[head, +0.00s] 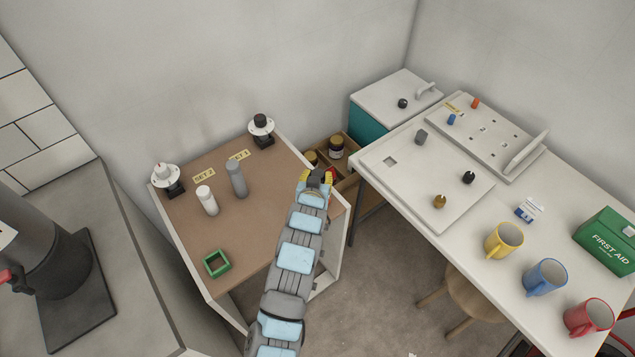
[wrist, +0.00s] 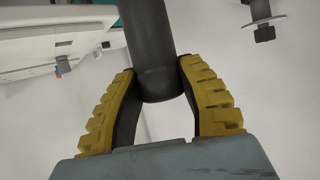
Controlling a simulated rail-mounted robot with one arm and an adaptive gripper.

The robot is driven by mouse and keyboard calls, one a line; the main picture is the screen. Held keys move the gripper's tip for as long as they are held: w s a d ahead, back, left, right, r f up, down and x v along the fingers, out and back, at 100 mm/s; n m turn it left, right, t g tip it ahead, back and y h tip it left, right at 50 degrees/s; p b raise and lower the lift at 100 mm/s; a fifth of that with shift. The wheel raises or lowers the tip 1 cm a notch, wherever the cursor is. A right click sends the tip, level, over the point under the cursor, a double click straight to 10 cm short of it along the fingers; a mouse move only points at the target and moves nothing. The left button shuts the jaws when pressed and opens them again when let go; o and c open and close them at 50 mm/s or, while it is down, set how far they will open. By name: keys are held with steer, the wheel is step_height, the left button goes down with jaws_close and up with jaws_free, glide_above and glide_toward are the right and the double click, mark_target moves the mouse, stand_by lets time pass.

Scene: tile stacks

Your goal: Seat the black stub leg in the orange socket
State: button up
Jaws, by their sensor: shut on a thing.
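The black stub leg (wrist: 150,45) is a dark cylinder in the wrist view, running up from between the yellow-padded fingers of my gripper (wrist: 162,100). The fingers press on both sides of its lower end in that view. In the head view my gripper (head: 316,178) is over the right edge of the brown-topped table, and the leg is largely hidden by the gripper. I cannot make out an orange socket for certain. A small reddish patch (head: 334,208) shows beside my arm at the table's right side, mostly covered by the arm.
On the brown-topped table (head: 250,215) stand a white cylinder (head: 207,202), a grey cylinder (head: 236,178) and a green square socket (head: 217,263). Two black-and-white fixtures (head: 261,130) stand at its back. A white table (head: 420,250) with boards and mugs lies to the right.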

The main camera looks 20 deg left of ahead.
steer(key=shift+f, duration=1.7)
steer(key=o, duration=1)
steer(key=shift+o, duration=0.5)
steer(key=shift+s+f, duration=0.1)
steer(key=shift+r, duration=0.2)
steer(key=v, duration=1.1)
steer(key=shift+s+r, duration=0.15)
steer(key=shift+s, duration=0.05)
steer(key=shift+o, duration=1)
steer(key=shift+s+d, duration=0.1)
steer(key=shift+d, duration=0.05)
